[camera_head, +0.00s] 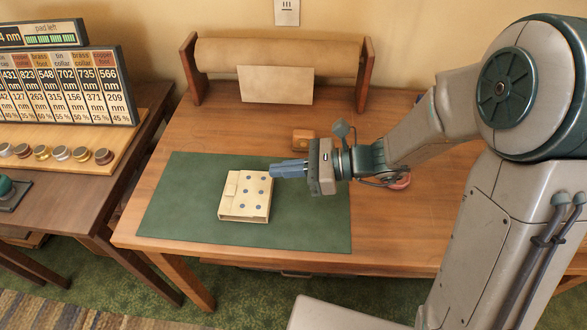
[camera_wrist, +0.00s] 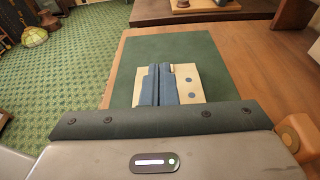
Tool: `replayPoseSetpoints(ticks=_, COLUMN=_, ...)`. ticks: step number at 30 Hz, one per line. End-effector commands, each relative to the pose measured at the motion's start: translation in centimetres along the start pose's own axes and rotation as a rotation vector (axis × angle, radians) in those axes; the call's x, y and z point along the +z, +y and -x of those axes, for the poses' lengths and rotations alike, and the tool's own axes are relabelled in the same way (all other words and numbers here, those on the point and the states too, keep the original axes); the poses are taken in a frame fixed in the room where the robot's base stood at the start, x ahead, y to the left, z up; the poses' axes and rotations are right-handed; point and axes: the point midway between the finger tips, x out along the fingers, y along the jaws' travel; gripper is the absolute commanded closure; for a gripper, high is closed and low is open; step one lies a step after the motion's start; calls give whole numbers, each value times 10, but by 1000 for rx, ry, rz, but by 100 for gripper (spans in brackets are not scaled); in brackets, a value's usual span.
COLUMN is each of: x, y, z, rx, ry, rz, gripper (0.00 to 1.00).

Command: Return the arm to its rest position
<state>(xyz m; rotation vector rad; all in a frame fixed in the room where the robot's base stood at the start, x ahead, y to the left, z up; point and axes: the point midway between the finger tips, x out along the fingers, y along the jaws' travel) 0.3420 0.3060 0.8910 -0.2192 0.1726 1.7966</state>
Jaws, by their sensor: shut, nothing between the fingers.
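My arm reaches in from the right over the wooden table in the head view. My gripper (camera_head: 274,171) has blue-grey fingers, shut together with nothing between them. It is above the green mat, at the upper right edge of a cream box with blue dots (camera_head: 246,198). I cannot tell whether the fingers touch the box. In the wrist view the closed fingers (camera_wrist: 161,84) cover part of the cream box (camera_wrist: 187,80), which lies on the green mat (camera_wrist: 140,45).
A small orange-brown block (camera_head: 304,139) and a red round thing (camera_head: 399,182) are near my wrist. A paper roll on a wooden stand (camera_head: 277,52) is at the back. The table's left front is clear.

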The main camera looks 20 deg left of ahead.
Motion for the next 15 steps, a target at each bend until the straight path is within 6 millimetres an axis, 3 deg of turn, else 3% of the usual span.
replayPoseSetpoints(ticks=11, x=1, y=0, z=1, rx=1, ry=3, rz=4, gripper=100)
replayPoseSetpoints(ticks=15, x=9, y=11, z=12, rx=30, ry=57, rz=79, gripper=100)
